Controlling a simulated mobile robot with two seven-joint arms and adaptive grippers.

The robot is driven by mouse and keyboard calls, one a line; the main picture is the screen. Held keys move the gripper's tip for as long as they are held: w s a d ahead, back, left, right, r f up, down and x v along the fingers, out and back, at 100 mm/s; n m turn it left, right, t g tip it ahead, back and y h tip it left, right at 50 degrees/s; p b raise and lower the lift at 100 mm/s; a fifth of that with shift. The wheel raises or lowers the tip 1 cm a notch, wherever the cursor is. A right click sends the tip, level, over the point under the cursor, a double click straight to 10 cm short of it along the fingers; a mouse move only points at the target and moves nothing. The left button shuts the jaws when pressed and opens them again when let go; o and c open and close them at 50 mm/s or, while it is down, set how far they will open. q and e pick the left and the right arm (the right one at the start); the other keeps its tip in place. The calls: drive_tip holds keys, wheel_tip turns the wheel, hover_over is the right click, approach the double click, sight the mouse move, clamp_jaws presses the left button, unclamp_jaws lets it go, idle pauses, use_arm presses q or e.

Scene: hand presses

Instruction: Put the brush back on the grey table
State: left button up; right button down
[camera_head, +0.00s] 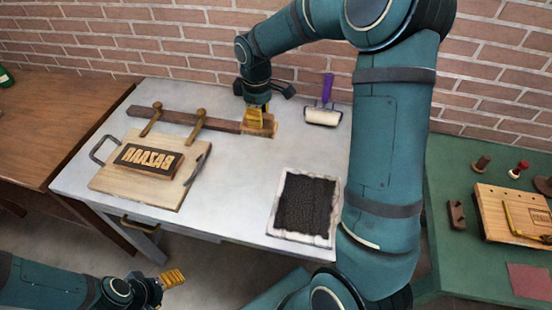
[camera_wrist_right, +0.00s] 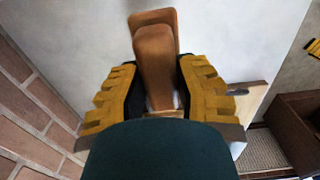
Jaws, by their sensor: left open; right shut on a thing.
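My right gripper (camera_head: 258,118) points down at the back of the grey table (camera_head: 240,180), near the brick wall. It is shut on the brush, whose wooden part (camera_head: 269,131) shows just below the fingers. In the right wrist view the brown brush (camera_wrist_right: 156,58) stands out between the yellow fingers (camera_wrist_right: 160,100); its bristles are hidden. The brush is at or just above the tabletop; I cannot tell whether it touches. My left gripper (camera_head: 172,278) is open and empty, low in front of the table.
A wooden board (camera_head: 110,181) with a BAZAAR block (camera_head: 150,160) lies left, behind it a dark bar (camera_head: 180,117) with two knobs. A purple-handled roller (camera_head: 323,115) lies right of my right gripper, a black ink tray (camera_head: 277,222) front right. The table's middle is clear.

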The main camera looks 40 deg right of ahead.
sight(262, 131)
drive_tip(key=shift+s+d+f, duration=0.1)
drive_tip(key=shift+s+d, duration=0.05)
drive_tip(key=shift+d, duration=0.15)
drive_tip(key=shift+d+f, duration=0.1)
drive_tip(key=shift+f, duration=0.3)
wheel_tip(262, 131, down, 5)
drive_tip(key=shift+f+b, duration=0.1)
drive_tip(key=shift+b, duration=0.6)
drive_tip(key=shift+f+b, duration=0.35)
drive_tip(key=shift+f, duration=1.6)
drive_tip(key=shift+f, duration=0.1)
drive_tip(key=c, duration=0.8)
unclamp_jaws()
